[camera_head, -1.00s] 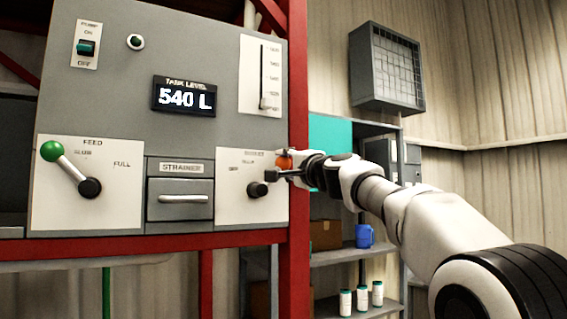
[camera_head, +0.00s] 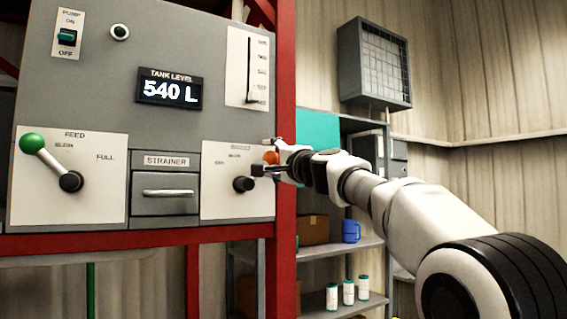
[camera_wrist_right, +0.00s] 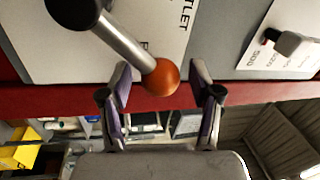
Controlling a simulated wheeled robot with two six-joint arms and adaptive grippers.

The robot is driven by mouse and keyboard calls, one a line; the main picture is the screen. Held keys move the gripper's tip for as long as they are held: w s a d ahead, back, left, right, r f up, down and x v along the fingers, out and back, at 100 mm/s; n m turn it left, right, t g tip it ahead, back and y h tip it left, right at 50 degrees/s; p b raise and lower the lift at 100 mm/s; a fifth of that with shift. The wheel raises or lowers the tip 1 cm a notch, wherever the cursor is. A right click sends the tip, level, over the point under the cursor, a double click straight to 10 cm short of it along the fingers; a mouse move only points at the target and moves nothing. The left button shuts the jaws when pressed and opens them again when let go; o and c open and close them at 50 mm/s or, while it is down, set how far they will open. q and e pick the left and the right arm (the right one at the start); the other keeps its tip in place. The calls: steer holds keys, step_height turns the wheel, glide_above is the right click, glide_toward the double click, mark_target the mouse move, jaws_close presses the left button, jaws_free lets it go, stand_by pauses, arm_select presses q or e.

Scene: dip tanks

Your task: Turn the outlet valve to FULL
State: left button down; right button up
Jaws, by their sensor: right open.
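The outlet valve is a black hub (camera_head: 243,184) with a lever ending in an orange ball (camera_head: 270,157), on a white plate (camera_head: 222,207). The lever points up and right, towards the plate's right edge. In the wrist view the ball (camera_wrist_right: 160,77) sits at the end of the metal lever (camera_wrist_right: 122,43), beside a mostly hidden label starting with F. My right gripper (camera_head: 265,158) is open at the ball. In the wrist view its fingertips (camera_wrist_right: 161,76) stand either side of the ball, with gaps. My left gripper is out of view.
The feed valve's green ball (camera_head: 33,143) and the strainer drawer (camera_head: 164,205) are left of the outlet plate. The tank level display (camera_head: 170,91) reads 540 L. A red post (camera_head: 286,230) stands right of the panel. Shelves with a blue mug (camera_head: 351,231) are behind.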

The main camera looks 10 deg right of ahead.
steer(key=v, duration=1.1)
steer(key=shift+f, duration=0.2)
